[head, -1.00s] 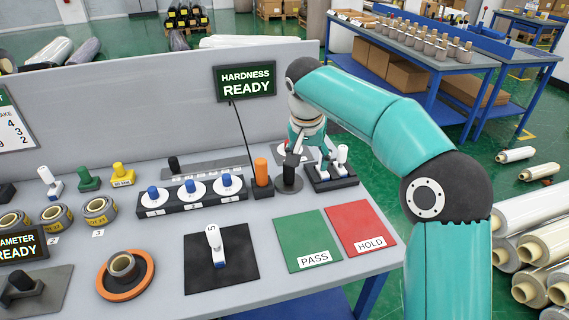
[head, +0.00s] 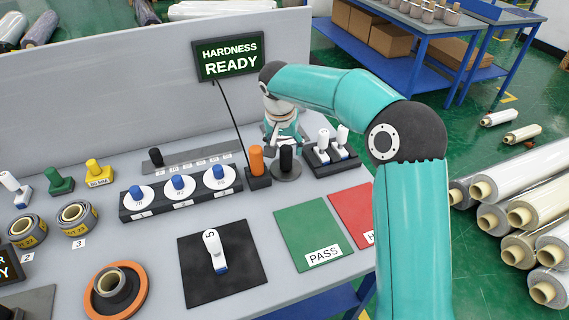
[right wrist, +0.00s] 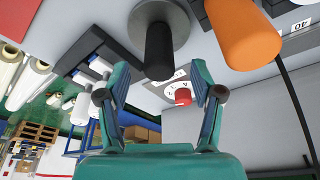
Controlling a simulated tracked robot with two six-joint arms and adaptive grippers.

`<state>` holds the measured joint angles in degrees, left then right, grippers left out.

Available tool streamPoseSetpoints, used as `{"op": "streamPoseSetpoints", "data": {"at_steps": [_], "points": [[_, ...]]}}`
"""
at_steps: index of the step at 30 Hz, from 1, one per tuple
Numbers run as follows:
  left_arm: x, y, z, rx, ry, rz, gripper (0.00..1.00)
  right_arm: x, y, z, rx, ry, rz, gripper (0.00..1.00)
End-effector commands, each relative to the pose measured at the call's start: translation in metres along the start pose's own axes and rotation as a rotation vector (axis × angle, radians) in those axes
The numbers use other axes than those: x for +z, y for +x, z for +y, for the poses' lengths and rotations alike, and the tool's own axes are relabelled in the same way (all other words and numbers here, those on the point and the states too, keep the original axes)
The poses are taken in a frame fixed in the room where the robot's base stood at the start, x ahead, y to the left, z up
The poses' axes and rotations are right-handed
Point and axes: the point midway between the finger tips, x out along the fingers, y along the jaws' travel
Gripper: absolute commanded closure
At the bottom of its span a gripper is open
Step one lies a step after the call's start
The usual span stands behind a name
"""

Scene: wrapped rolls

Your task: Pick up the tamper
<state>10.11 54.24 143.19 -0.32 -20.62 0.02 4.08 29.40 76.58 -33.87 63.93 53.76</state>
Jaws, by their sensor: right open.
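The tamper appears to be the black upright handle on a round grey base (head: 286,160), standing on the bench beside the orange-handled probe. It also shows in the right wrist view as a black cylinder on a grey disc (right wrist: 158,48). My right gripper (head: 284,138) is above and just behind the black handle in the head view. In the right wrist view its two fingers (right wrist: 160,82) are spread, with the handle's free end in front of the gap between them. The gripper is empty. My left gripper is not in view.
The orange handle (head: 257,160) stands close on the left, with a cable to the hardness display (head: 230,58). A black stand with white-topped pieces (head: 330,157) is close on the right. Green PASS (head: 312,232) and red HOLD (head: 353,210) mats lie in front.

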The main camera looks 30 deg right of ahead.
Motion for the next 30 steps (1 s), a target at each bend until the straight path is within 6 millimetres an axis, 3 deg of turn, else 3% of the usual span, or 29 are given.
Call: {"op": "streamPoseSetpoints", "data": {"at_steps": [3, 11, 19, 28, 30], "points": [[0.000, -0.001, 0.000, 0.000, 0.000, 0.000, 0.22, 0.000, 0.015, 0.001, 0.002, 0.002, -0.001, 0.34], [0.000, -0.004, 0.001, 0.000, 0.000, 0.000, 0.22, -0.002, 0.031, 0.002, 0.002, 0.003, -0.002, 0.34], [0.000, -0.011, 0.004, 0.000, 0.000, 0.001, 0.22, -0.003, 0.067, 0.000, 0.002, 0.002, -0.002, 0.34], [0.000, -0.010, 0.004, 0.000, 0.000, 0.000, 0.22, -0.004, 0.073, 0.000, -0.001, 0.003, 0.000, 0.34], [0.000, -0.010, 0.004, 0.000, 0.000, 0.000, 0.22, -0.004, 0.073, 0.000, -0.001, 0.003, 0.000, 0.44]]}}
